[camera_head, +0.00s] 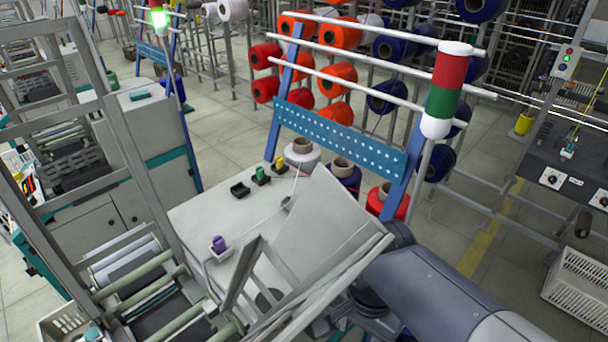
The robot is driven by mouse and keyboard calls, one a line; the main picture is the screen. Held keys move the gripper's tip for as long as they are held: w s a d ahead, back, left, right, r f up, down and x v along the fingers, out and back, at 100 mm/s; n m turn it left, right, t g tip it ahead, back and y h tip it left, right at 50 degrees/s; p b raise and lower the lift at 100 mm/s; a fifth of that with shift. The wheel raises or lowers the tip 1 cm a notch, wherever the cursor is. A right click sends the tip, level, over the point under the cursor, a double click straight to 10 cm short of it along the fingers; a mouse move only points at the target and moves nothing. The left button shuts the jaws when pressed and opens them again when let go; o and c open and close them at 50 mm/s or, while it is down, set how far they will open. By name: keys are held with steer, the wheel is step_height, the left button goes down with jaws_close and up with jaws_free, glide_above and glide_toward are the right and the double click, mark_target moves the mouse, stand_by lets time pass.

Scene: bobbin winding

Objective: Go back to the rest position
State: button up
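My arm enters from the lower right as a thick grey-blue link. Its far end passes behind and beside a pale tilted panel (325,235) at the lower middle. Dark joint parts of my arm show at the panel's lower right edge. No gripper fingers can be made out, so I cannot see what, if anything, they hold. The white work table (215,205) lies beyond the panel. On it are a small tray with a purple bobbin (219,243), a black empty holder (240,190), a green bobbin (261,175) and a yellow one (280,165).
Yarn cones, one white (301,155), one blue (345,175) and one red (388,200), stand behind the table under a blue perforated bar (340,135). A red-green signal tower (447,90) rises near my arm. Metal frames and rollers (130,275) crowd the left.

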steer(key=shift+w+d+b, duration=0.15)
steer(key=shift+w+d, duration=0.1)
steer(key=shift+w, duration=0.9)
steer(key=shift+w+d+b, duration=0.15)
steer(key=shift+w+d, duration=0.05)
steer(key=shift+w, duration=0.9)
steer(key=shift+s+a+r, duration=0.1)
